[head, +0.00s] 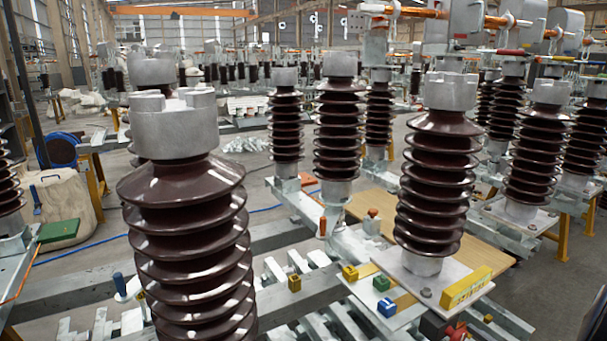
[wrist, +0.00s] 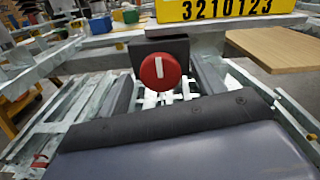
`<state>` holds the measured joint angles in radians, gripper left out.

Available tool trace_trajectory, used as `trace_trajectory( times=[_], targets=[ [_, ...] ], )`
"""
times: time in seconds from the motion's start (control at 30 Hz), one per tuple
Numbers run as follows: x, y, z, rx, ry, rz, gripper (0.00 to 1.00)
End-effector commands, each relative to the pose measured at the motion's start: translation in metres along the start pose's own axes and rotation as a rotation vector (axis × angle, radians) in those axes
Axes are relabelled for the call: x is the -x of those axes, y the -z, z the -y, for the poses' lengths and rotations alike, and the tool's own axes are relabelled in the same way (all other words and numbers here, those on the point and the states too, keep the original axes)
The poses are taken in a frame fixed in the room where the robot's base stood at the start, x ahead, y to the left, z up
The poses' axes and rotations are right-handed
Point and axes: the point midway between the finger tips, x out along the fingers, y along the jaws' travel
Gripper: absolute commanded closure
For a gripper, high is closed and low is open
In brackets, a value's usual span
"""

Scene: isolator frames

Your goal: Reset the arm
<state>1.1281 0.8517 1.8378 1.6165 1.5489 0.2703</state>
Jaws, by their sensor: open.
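In the wrist view, a red round knob (wrist: 160,71) with a white mark sits on the front of a dark box (wrist: 180,52), below a pale plate. A yellow sign (wrist: 232,8) reading 3210123 stands above it, cut by the top edge. In the head view, the yellow sign (head: 466,288) stands on the plate in front of a brown ribbed insulator (head: 437,195). The red knob (head: 455,332) shows partly at the bottom edge.
A large brown insulator (head: 190,230) stands close at the left. Yellow (head: 350,272), green (head: 381,283) and blue (head: 387,307) blocks sit on the plate's left side. A wooden board (head: 485,243) lies behind. Metal rails and more insulators crowd the surroundings; grey floor shows at the right.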

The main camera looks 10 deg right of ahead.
Motion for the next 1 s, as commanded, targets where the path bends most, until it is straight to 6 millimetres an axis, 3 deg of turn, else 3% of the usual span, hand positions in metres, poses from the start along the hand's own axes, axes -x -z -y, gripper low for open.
trace_trajectory(
  times=[0.3,0.47,1.0],
  targets=[
    [0.001,-0.001,0.000,-0.003,0.000,0.000,0.35],
    [0.012,0.000,0.001,-0.023,0.002,-0.001,0.35],
    [0.098,0.001,0.001,-0.022,0.004,-0.002,0.35]
  ],
)
